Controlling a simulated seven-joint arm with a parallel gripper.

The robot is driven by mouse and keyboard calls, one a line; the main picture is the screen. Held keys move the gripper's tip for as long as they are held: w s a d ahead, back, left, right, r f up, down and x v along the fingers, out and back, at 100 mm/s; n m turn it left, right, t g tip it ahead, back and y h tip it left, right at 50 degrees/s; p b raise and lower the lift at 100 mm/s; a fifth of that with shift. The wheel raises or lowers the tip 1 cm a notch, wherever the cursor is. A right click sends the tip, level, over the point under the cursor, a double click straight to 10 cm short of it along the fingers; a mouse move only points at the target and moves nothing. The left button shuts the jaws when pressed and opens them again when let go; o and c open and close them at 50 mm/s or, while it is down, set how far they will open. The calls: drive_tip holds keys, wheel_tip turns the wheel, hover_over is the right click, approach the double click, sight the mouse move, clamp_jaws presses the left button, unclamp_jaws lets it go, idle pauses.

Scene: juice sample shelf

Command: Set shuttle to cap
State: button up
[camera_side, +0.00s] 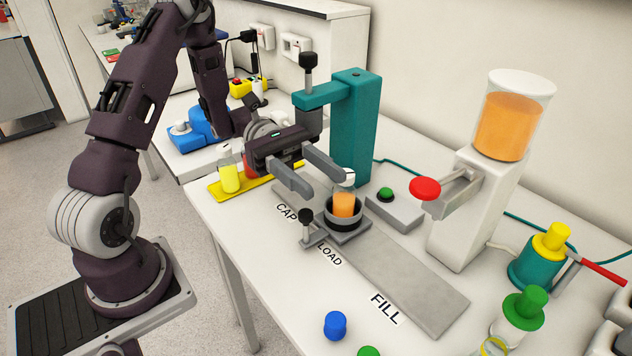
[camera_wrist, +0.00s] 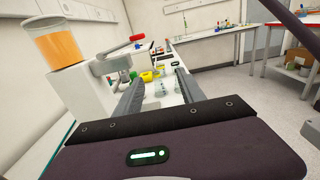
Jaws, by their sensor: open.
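The shuttle (camera_side: 347,224) is a grey carriage with a black cup on a flat grey rail (camera_side: 412,287) marked CAP, LOAD and FILL. A bottle of orange juice (camera_side: 344,204) stands upright in the cup. The shuttle's black-knobbed handle (camera_side: 306,216) sits at the rail's near side, between the CAP and LOAD labels. My gripper (camera_side: 326,187) is open, its fingers spread above the CAP end. The far fingertip overlaps the bottle's top in the side view; I cannot tell whether they touch. The open fingers also show in the wrist view (camera_wrist: 155,82).
A teal press (camera_side: 352,125) stands behind the CAP end. A yellow tray (camera_side: 245,187) with bottles lies at left. A green-button box (camera_side: 391,208) and juice dispenser (camera_side: 478,205) stand behind the rail. A blue cap (camera_side: 335,325) lies at the front.

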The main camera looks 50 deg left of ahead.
wheel_tip(320, 180, up, 12)
drive_tip(key=m+y, duration=0.5)
drive_tip(key=y, duration=1.3)
hover_over(306, 212)
wheel_tip(306, 212, down, 20)
drive_tip(key=shift+f, duration=0.2)
drive_tip(key=shift+c, duration=0.5)
